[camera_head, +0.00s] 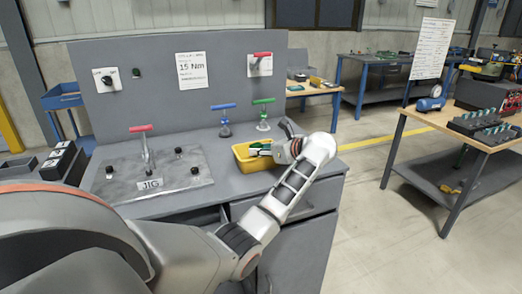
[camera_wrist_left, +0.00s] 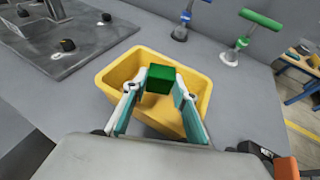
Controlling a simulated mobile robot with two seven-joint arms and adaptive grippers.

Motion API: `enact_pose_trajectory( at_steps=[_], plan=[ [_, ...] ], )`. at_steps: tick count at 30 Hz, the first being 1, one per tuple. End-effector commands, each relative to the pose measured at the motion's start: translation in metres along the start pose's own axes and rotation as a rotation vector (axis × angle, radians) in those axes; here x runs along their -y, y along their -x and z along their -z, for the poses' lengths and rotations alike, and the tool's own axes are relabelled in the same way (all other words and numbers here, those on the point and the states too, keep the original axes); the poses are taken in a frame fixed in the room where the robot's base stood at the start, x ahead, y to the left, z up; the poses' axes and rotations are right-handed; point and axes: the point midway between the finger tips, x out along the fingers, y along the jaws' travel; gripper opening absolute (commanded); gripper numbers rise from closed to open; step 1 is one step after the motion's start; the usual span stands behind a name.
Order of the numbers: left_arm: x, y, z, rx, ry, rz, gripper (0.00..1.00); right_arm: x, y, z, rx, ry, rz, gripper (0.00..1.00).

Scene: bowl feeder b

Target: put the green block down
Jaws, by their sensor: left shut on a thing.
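The green block (camera_wrist_left: 161,79) is between the fingertips of my left gripper (camera_wrist_left: 160,88), which is shut on it. In the left wrist view the block shows over the yellow bin (camera_wrist_left: 202,86), inside the outline of its rim. I cannot tell whether the block touches the bin floor. In the head view my left gripper (camera_head: 268,149) reaches to the yellow bin (camera_head: 243,162) from the right, and the block is hard to tell apart from the fingers. My right gripper is not in view.
A blue-handled tool (camera_head: 224,120) and a green-handled tool (camera_head: 264,114) stand behind the bin. The jig plate (camera_head: 180,192) with a red-handled clamp (camera_head: 146,143) lies to the left. Bare grey bench top (camera_head: 228,185) lies between jig and bin.

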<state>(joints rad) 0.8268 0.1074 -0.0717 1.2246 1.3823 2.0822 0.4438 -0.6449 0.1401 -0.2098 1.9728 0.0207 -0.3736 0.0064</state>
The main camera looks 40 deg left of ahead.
Motion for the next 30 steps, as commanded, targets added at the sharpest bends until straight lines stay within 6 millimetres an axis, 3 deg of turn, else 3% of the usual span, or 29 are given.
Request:
enact_pose_trajectory(
  at_steps=[21, 22, 23, 30],
  plan=[
    [0.0, -0.004, 0.012, -0.003, -0.001, 0.0, 0.0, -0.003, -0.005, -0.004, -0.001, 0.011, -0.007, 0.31],
    [0.0, -0.005, 0.013, -0.005, -0.002, -0.001, 0.35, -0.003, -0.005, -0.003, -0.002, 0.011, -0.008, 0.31],
    [0.0, -0.005, 0.013, -0.006, -0.002, -0.001, 0.43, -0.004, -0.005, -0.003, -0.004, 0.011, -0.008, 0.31],
    [-0.001, -0.006, 0.016, -0.009, -0.003, -0.003, 0.44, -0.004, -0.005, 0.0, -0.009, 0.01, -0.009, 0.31]
  ],
)
